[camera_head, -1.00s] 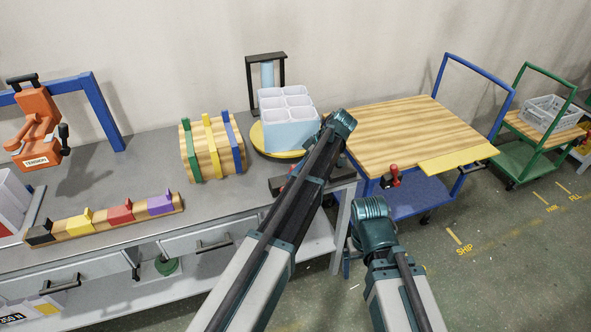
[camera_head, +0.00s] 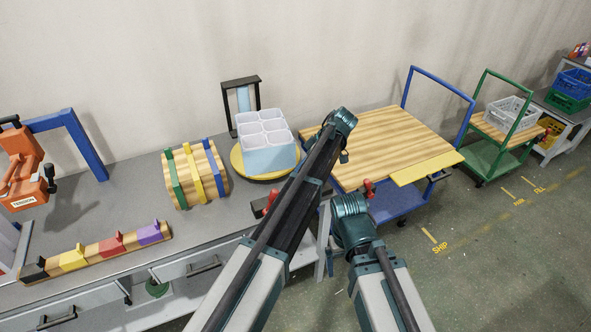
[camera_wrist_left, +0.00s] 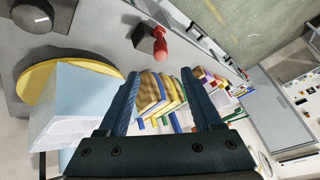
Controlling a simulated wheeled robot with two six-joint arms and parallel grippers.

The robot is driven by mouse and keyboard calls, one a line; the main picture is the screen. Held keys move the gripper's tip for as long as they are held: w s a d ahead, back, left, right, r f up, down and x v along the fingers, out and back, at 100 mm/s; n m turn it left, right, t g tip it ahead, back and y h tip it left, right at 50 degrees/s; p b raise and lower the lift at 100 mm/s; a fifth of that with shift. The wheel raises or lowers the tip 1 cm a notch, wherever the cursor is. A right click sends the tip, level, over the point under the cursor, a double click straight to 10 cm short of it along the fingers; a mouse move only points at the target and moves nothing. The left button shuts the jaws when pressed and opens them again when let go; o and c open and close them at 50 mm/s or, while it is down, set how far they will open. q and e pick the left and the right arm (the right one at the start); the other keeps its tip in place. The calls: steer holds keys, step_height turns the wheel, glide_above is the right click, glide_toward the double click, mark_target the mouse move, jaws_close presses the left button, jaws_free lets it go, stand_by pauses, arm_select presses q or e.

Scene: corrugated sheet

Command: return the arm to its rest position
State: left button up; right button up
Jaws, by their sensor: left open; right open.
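My left arm rises from the bottom of the head view to its teal joint (camera_head: 343,122); its gripper is hidden there. In the left wrist view my left gripper (camera_wrist_left: 160,74) is open with nothing between its fingers. Beyond them the striped wooden block shows. My right arm's teal joint (camera_head: 352,218) stands lower, beside the left arm. My right gripper (camera_head: 329,262) is mostly hidden behind it, with only a small part showing; it holds nothing that I can see.
The grey workbench (camera_head: 105,205) holds a striped wooden block (camera_head: 196,175), a bin tray (camera_head: 270,158) on a yellow disc and a colored block rail (camera_head: 95,252). A wood-topped blue cart (camera_head: 385,145) stands behind my arms. Floor (camera_head: 490,270) is clear at right.

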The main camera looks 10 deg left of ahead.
stand_by(0.4)
arm_select(q)
steer(key=s+a+f+m+t+h, duration=0.1)
steer(key=s+a+f+m+h, duration=0.2)
steer(key=s+m, duration=0.7)
steer(key=s+a+f+m+t+h, duration=0.1)
steer(key=s+a+m+t+h, duration=0.25)
steer(key=s, duration=1.15)
steer(key=s+d+m+g, duration=0.3)
steer(key=s+d+m, duration=0.2)
steer(key=d, duration=0.6)
steer(key=shift+d+m+y, duration=0.2)
steer(key=shift+m+y, duration=0.15)
